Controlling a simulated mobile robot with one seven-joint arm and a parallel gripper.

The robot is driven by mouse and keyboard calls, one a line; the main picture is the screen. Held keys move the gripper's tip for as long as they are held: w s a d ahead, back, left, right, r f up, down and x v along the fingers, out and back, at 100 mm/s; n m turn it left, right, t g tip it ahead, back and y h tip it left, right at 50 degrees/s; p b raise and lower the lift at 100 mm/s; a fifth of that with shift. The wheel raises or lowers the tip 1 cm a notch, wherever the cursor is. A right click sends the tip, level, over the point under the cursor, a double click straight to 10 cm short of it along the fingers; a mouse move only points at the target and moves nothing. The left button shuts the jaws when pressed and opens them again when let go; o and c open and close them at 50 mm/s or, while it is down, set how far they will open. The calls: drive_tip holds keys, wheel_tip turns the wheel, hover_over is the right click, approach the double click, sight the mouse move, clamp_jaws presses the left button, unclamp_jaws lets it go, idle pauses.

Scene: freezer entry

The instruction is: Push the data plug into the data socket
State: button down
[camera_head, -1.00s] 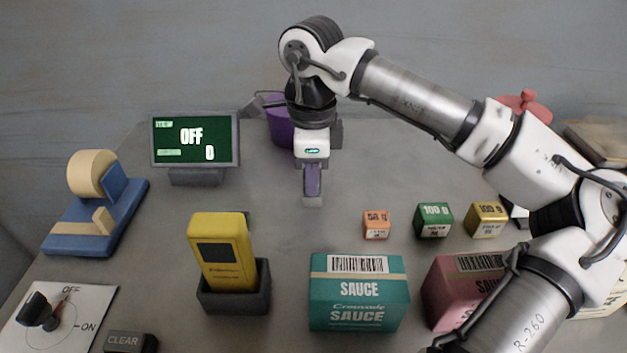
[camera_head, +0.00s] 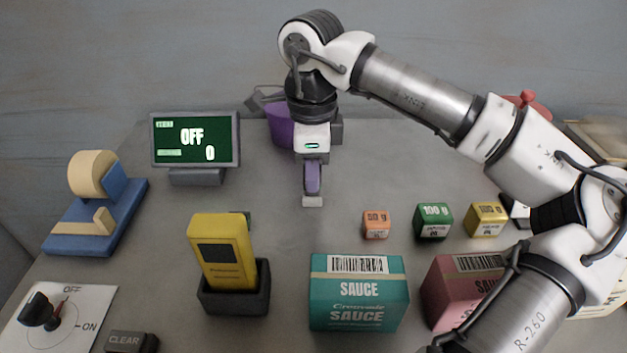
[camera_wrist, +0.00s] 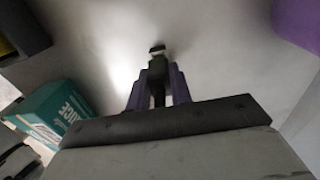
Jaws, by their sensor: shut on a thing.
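My gripper (camera_head: 312,190) points down over the grey table, behind the row of small weights. In the wrist view its purple fingers (camera_wrist: 157,88) are shut on a small dark piece, which I take to be the data plug (camera_wrist: 157,68). The piece sticks out past the fingers, with a paler end. In the head view the fingers mostly hide it. I cannot make out the data socket in either view.
A yellow handheld device (camera_head: 222,250) in a dark holder, a teal sauce box (camera_head: 358,295) and small weights (camera_head: 376,225) stand nearer. A purple object (camera_head: 279,125) is behind my gripper.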

drive_tip(key=shift+r, duration=0.4)
idle(0.6)
drive_tip(key=shift+r+p, duration=2)
drive_tip(key=shift+r, duration=0.7)
